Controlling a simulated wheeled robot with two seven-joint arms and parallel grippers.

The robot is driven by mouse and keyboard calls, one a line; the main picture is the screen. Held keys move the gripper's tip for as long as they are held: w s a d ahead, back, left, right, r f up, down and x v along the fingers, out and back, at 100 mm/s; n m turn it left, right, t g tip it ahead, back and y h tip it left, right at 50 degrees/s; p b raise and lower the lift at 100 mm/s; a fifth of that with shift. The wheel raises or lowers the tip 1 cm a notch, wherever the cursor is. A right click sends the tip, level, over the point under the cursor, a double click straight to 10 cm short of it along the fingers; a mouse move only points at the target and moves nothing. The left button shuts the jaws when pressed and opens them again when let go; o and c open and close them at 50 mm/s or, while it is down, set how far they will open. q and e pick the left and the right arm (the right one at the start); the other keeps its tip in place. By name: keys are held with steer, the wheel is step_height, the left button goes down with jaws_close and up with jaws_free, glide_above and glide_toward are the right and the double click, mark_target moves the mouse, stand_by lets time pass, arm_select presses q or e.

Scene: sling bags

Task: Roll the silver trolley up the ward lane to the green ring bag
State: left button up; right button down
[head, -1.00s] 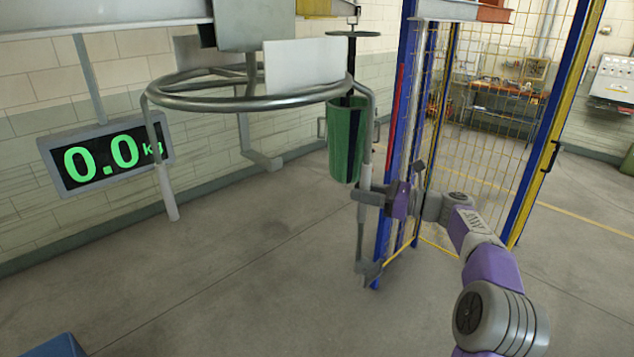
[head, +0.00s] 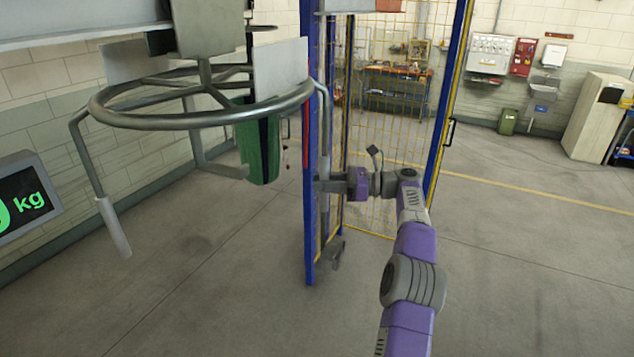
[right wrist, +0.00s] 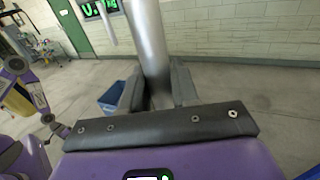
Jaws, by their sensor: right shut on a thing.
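The silver trolley hangs from above as a wide tubular ring (head: 140,121) with bars bent down from it, in the head view. My right gripper (head: 328,185) is shut on its right-hand upright bar, beside a blue post. The right wrist view shows the bar (right wrist: 148,45) between the fingers (right wrist: 157,92). The green ring bag (head: 259,153) hangs upright behind the ring's right side; the ring and a pale plate cover its top. I cannot tell whether trolley and bag touch. My left gripper does not show in the head view.
A yellow mesh fence (head: 386,120) with blue posts stands just beyond my right gripper. A scale display (head: 27,197) is at the left edge. A blue bin (right wrist: 111,97) shows in the right wrist view. The floor at front left and right is clear.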

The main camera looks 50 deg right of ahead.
steer(key=shift+s+d, duration=0.2)
steer(key=shift+d, duration=0.1)
